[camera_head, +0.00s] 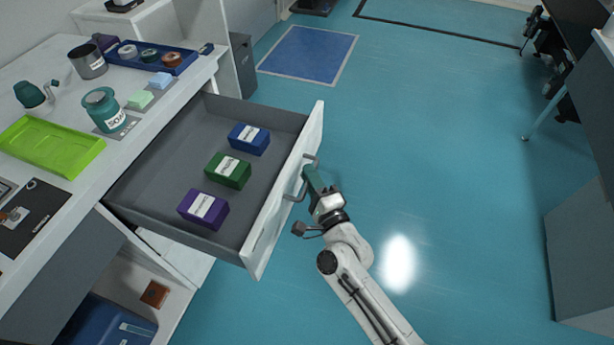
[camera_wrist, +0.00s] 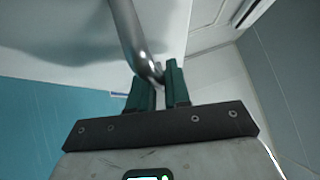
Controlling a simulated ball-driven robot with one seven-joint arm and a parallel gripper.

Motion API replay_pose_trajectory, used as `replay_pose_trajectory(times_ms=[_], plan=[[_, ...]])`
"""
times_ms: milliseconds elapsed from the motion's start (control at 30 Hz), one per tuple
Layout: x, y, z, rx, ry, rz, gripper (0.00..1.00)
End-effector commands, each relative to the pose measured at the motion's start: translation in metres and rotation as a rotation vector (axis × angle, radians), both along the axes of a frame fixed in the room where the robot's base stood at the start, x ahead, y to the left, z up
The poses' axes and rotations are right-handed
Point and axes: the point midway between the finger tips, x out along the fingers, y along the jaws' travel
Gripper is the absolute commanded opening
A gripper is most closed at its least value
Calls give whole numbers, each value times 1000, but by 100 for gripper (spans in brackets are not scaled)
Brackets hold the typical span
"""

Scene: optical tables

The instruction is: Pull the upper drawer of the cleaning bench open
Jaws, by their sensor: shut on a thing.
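The upper drawer (camera_head: 159,171) of the white cleaning bench (camera_head: 147,127) stands far out in the head view. Its inside is grey, and a blue box (camera_head: 249,138), a green box (camera_head: 228,170) and a purple box (camera_head: 203,208) lie in it. The drawer's white front has a metal bar handle (camera_head: 292,196). My gripper (camera_head: 309,172) is at the handle on the outer side of the front. In the wrist view its green fingers (camera_wrist: 158,86) are shut on the handle's bar (camera_wrist: 128,32). The fingers partly hide the handle in the head view.
The bench top holds a green tray (camera_head: 48,146), a soap jar (camera_head: 104,109) and a blue tray (camera_head: 151,57) with rolls. Below the drawer is an open shelf with a blue bin (camera_head: 103,325). The teal floor (camera_head: 440,200) right of my arm is clear. A grey cabinet (camera_head: 580,250) stands far right.

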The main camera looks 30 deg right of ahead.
Motion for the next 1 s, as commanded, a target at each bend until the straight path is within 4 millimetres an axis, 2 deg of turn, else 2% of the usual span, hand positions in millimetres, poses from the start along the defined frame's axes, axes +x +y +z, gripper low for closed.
replay_pose_trajectory(times_ms=[467, 500, 667, 1000], plan=[[-2, 0, -2, 1, 4, 3, 0], [-2, 0, -2, 1, 4, 3, 21], [-1, 0, -1, 1, 3, 3, 36], [-6, 0, -2, 1, 2, 1, 36]])
